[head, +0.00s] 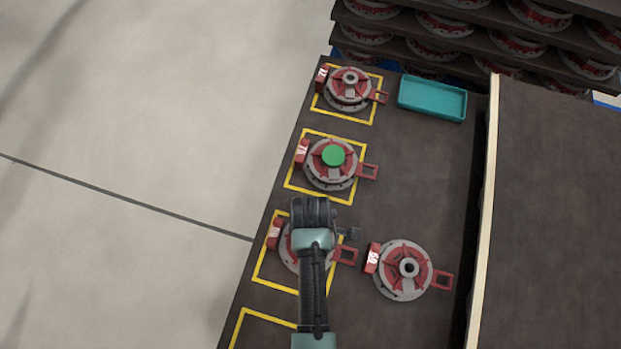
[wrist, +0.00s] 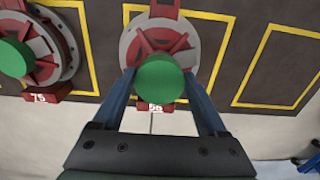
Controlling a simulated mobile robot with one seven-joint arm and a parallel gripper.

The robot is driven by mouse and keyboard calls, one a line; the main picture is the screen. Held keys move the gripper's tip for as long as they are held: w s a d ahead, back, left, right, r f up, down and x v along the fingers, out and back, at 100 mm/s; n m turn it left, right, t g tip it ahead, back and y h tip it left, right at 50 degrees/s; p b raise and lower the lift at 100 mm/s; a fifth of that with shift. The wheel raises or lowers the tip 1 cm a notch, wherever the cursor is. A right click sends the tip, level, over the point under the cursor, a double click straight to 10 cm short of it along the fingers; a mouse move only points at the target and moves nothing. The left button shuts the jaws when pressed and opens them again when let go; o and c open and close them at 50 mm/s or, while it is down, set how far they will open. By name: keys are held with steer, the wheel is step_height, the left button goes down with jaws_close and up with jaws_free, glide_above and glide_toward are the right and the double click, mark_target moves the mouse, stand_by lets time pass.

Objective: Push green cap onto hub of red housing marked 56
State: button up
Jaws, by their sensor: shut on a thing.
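My gripper (wrist: 159,76) is shut on a green cap (wrist: 160,80), with one blue finger on each side of it. The cap is over the near part of a red housing (wrist: 165,40) on a grey round base, and it hides the hub. It looks to be above the housing, but the gap cannot be judged. The housing's red tag (wrist: 155,107) appears to read 56 and is partly covered. In the head view my gripper (head: 312,212) hides much of this housing (head: 289,250) and the cap.
A neighbouring housing marked 75 (wrist: 68,45) bears a green cap (wrist: 14,58). Another housing (head: 350,88) stands at the back, and a loose one (head: 418,284) on the right; both hubs are bare. A teal tray (head: 432,98) looks empty. A pale rail (head: 484,200) borders the table.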

steer(key=shift+f+b, duration=1.15)
steer(key=shift+f, duration=0.45)
steer(key=o, duration=1.2)
